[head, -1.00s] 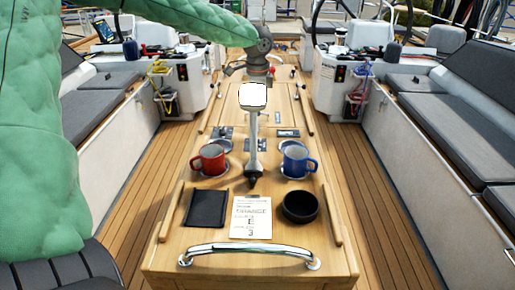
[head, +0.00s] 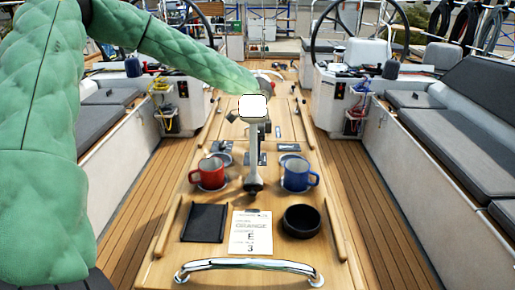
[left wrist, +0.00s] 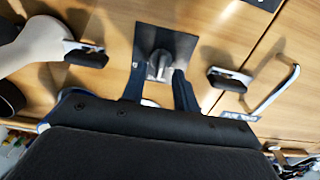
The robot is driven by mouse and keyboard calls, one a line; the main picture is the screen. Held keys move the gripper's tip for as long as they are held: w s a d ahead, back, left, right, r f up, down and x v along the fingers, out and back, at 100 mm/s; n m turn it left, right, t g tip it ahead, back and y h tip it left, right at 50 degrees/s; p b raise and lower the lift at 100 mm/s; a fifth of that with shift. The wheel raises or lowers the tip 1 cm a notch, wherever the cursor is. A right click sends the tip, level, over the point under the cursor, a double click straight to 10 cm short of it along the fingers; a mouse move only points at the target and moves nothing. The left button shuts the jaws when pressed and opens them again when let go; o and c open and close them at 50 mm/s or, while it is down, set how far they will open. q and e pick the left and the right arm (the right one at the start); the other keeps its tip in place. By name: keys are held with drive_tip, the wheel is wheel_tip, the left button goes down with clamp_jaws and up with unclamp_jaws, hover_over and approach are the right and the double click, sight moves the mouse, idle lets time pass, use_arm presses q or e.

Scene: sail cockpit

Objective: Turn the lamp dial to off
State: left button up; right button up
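A grey dial (left wrist: 158,64) sits on a dark square plate (left wrist: 154,38) set in the wooden table, in the left wrist view. The two dark fingers of my left gripper (left wrist: 158,76) stand apart on either side of the dial, with small gaps showing. They hold nothing that I can see; exact contact is unclear. In the head view a lamp with a bright white head (head: 253,106) and pale stem (head: 253,150) stands in front of my left gripper (head: 262,126) and hides much of it and the dial. My right gripper is not in view.
A red mug (head: 208,173) and a blue mug (head: 297,174) flank the stem. A black bowl (head: 301,221), dark tray (head: 204,223) and printed card (head: 250,233) lie nearer, behind a chrome rail (head: 249,266). A pale curved part (left wrist: 30,45) is close at left in the wrist view.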

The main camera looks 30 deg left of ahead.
use_arm(q)
drive_tip(key=shift+f, duration=0.45)
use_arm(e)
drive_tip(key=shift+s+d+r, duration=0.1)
use_arm(q)
drive_tip(key=shift+c, duration=0.2)
clamp_jaws()
